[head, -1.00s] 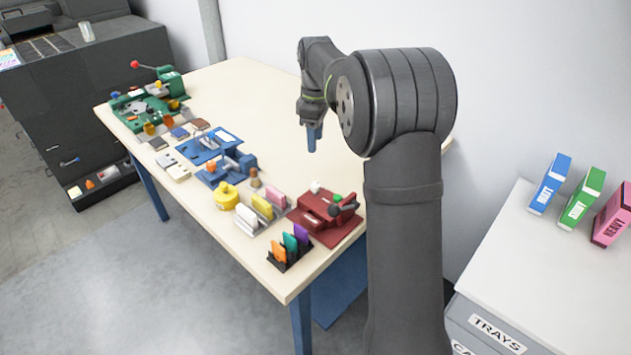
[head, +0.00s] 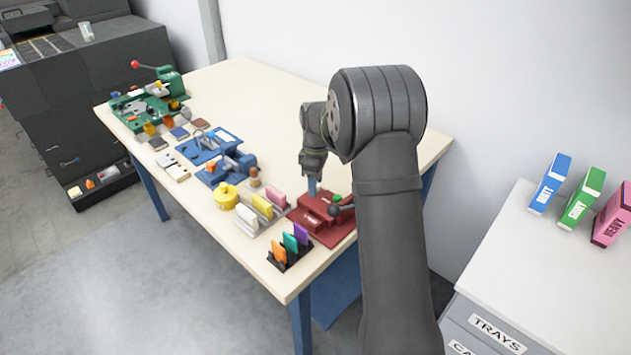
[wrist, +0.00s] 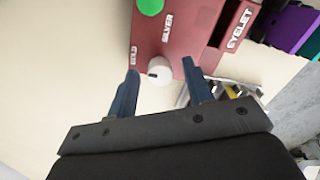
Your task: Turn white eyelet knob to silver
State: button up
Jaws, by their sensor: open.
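The dark red eyelet machine (head: 323,230) sits near the right front corner of the table. In the wrist view, its white knob (wrist: 160,67) stands on the red housing (wrist: 185,55). A small dark mark shows at the knob's left edge, on the side of the GOLD label (wrist: 133,57). The SILVER label (wrist: 168,27) lies beyond the knob. My gripper (wrist: 161,71) is open, with one blue finger on each side of the knob and gaps visible. In the head view my gripper (head: 312,188) is down at the red machine, and the knob is hidden behind it.
A green button (wrist: 150,6) and a dark ball handle (head: 333,210) are on the red machine. A rack of coloured cards (head: 290,248) and a tray of blocks (head: 262,215) stand close by. The table's back middle (head: 260,110) is clear.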

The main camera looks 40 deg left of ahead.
jog(key=shift+c, duration=0.5)
jog(key=c, duration=0.9)
